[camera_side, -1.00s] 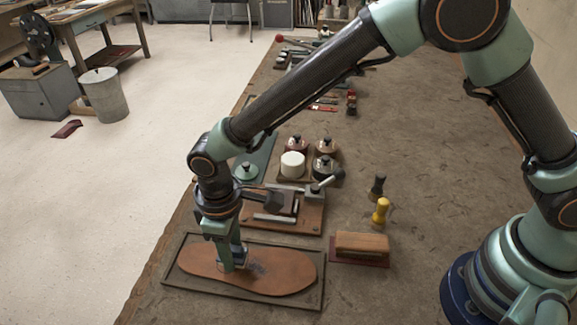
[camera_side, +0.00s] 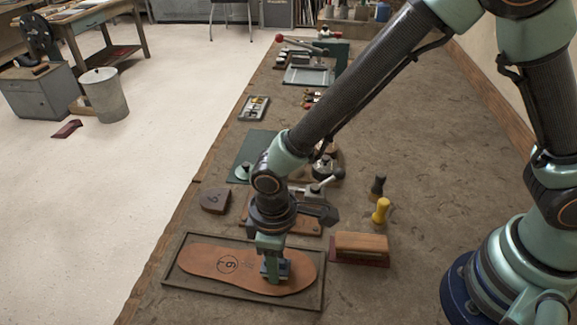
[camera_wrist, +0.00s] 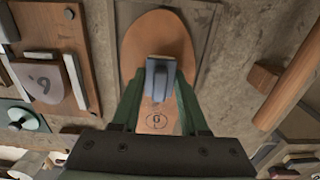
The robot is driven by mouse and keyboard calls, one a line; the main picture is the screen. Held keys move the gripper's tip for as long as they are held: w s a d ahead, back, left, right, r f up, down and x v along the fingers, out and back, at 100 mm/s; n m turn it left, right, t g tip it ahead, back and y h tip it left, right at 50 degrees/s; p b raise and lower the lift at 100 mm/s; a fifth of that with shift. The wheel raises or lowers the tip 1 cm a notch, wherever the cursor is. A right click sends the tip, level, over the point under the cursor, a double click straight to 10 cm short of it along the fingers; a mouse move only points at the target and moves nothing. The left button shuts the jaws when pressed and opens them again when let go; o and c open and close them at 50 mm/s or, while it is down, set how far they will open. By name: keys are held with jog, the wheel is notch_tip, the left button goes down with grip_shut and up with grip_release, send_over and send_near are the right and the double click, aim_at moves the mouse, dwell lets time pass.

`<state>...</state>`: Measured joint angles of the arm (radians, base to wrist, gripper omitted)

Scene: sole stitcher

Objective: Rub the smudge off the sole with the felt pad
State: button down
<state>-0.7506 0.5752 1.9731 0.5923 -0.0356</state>
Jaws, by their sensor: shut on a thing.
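The tan sole (camera_side: 212,262) lies flat in a dark, shallow tray (camera_side: 175,275) at the front of the bench. A circled number is marked on it. My gripper (camera_side: 275,266) is shut on the blue-grey felt pad (camera_side: 284,270), over the right half of the sole. The wrist view also shows the sole (camera_wrist: 150,32), with the pad (camera_wrist: 160,72) between my fingers. The pad looks on or very close to the sole; exact contact is hard to tell. I see no clear smudge now; the pad and fingers hide part of the sole.
A wooden-backed brush (camera_side: 360,243) lies just right of the tray. A yellow-handled tool (camera_side: 380,210) and a dark-handled tool (camera_side: 378,185) stand behind it. A brown numbered block (camera_side: 215,200) and a clamp-like fixture (camera_side: 310,222) are behind the tray.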

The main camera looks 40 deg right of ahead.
aim_at(235, 263)
jog(key=shift+s+d, duration=0.35)
jog(key=shift+s, duration=0.05)
jog(key=shift+w+a, duration=3.1)
jog(key=shift+w+d, duration=0.1)
jog(key=shift+s+d, duration=3)
jog(key=shift+w+a, duration=3.1)
jog(key=shift+a, duration=0.05)
notch_tip(235, 263, up, 8)
